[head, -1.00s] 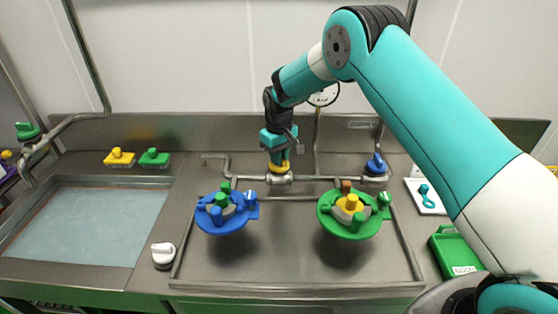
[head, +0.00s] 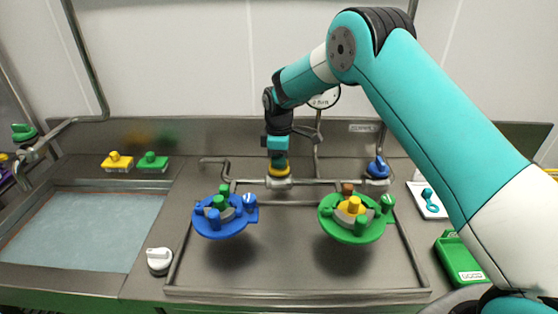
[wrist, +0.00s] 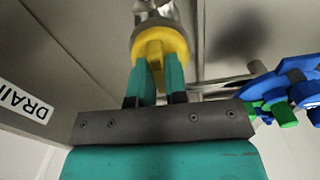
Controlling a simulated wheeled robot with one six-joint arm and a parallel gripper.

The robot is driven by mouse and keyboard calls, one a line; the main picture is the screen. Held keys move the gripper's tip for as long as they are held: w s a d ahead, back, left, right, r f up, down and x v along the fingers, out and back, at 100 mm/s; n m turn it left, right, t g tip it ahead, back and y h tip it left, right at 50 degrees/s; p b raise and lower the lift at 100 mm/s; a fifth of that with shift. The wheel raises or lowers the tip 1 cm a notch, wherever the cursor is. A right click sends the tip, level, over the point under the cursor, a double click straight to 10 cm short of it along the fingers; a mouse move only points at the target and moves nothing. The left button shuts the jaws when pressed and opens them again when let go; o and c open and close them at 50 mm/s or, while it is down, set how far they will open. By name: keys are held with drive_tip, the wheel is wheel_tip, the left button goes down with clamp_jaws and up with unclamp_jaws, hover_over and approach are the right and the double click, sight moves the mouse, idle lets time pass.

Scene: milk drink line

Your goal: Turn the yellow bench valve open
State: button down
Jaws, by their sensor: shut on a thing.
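The yellow bench valve (head: 279,171) sits on the steel pipe behind the middle of the bench. It also shows in the wrist view (wrist: 160,40) as a round yellow knob with a raised grip bar. My gripper (head: 278,158) points down at the valve from above. In the wrist view its two teal fingers (wrist: 158,78) stand on either side of the bar and are shut on it. The head view hides the fingertips behind the valve's top and the gripper body.
A blue carousel (head: 225,227) and a green carousel (head: 340,232) stand in front of the pipe. A blue valve (head: 378,168) is on the pipe's right end. A round gauge (head: 324,97) rises behind my wrist. A DRAIN label (wrist: 25,102) shows in the wrist view.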

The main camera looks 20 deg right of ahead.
drive_tip(key=shift+n, duration=0.4)
drive_tip(key=c, duration=1.1)
unclamp_jaws()
drive_tip(key=shift+c, duration=0.2)
drive_tip(key=shift+r, duration=0.15)
wheel_tip(320, 180, up, 17)
drive_tip(key=b, duration=0.2)
drive_tip(key=shift+b, duration=0.35)
drive_tip(key=shift+r, duration=0.1)
